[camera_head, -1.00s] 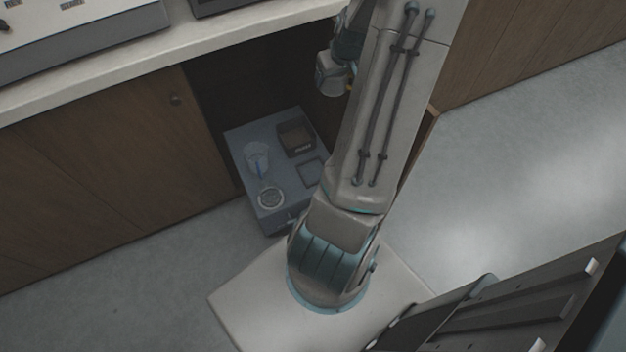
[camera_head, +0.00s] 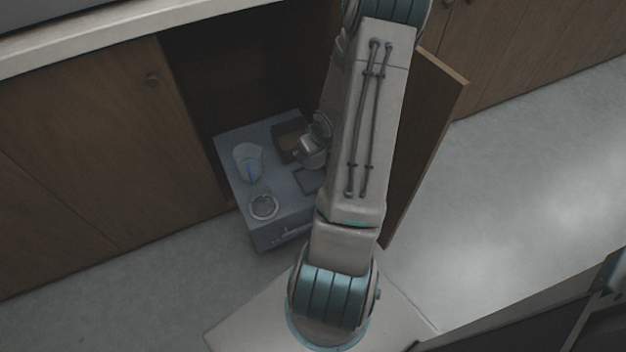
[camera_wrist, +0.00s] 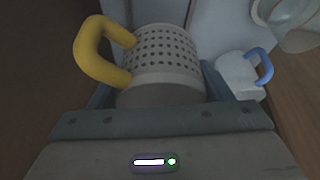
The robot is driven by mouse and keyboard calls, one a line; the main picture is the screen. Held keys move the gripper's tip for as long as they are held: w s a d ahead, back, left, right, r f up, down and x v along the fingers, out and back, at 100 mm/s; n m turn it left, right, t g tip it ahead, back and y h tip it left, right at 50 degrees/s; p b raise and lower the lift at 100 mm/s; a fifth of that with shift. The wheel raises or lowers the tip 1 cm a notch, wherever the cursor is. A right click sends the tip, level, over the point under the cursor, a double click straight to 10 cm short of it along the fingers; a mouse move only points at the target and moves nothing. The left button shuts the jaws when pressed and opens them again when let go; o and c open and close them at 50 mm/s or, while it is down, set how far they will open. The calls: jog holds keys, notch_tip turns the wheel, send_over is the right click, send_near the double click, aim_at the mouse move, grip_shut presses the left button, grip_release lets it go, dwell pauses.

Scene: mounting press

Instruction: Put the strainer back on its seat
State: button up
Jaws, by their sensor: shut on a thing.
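The strainer (camera_wrist: 165,50) is a pale grey cup with rows of holes and a thick yellow handle (camera_wrist: 92,52). In the wrist view it sits between the fingers of my gripper (camera_wrist: 155,92), which is shut on it. In the head view my wrist (camera_head: 312,150) is over the right part of a low blue-grey unit (camera_head: 235,185), beside a dark square opening (camera_head: 288,135) and a flat dark square (camera_head: 310,181). The strainer is hidden there by my arm. I cannot tell which spot is its seat.
A clear vessel with a blue part (camera_head: 248,162) and a round, ringed piece (camera_head: 263,206) stand on the unit's left side. A blue-handled cup (camera_wrist: 240,75) is close right in the wrist view. Cabinet wood (camera_head: 180,120) is left; an open door (camera_head: 425,140) is right.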

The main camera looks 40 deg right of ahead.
notch_tip(320, 180, down, 10)
jog(key=b, duration=0.5)
jog(key=shift+r+b, duration=0.2)
jog(key=shift+b, duration=0.15)
jog(key=shift+f, duration=0.1)
jog(key=o, duration=1.1)
jog(key=p+v, duration=0.6)
jog(key=v, duration=0.6)
jog(key=shift+p, duration=0.4)
